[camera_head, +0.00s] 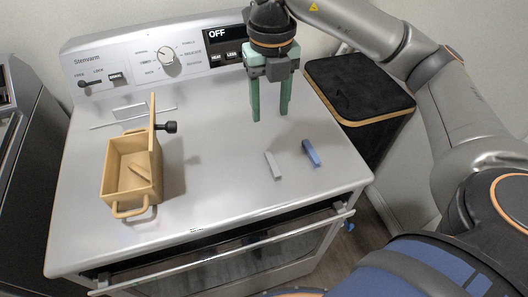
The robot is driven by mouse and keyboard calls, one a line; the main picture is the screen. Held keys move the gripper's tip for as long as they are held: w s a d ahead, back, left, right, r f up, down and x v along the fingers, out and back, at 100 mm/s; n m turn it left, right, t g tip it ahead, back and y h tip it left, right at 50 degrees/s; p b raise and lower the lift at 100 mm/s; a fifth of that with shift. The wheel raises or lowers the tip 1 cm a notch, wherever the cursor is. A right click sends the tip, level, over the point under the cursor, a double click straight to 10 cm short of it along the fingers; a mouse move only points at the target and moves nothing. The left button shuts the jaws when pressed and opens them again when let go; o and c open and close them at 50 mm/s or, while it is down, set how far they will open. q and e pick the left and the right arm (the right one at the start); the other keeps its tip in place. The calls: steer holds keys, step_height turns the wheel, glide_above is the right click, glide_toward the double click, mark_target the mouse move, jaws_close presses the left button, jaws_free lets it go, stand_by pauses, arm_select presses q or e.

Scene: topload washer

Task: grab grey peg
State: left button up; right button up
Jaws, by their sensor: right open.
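The grey peg (273,165) is a small, light grey bar lying on the white washer top (225,190), right of the middle. A blue peg (311,153) lies just to its right, apart from it. My right gripper (270,115) has green fingers pointing down and spread apart, with nothing between them. It is above and behind the grey peg in the picture, not touching it. My left gripper is not in view.
A tan wooden box (117,160) with a raised lid, a handle and a black knob stands on the left of the washer top. The control panel (150,55) rises at the back. A black-topped stand (355,85) is at the right.

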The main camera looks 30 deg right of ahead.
steer(key=b, duration=0.1)
glide_above(268, 153)
step_height(268, 153, down, 6)
steer(key=shift+d+f, duration=0.1)
steer(key=shift+f, duration=0.05)
steer(key=shift+s+f, duration=0.1)
steer(key=shift+f, duration=2.85)
steer(key=shift+c, duration=0.2)
jaws_close()
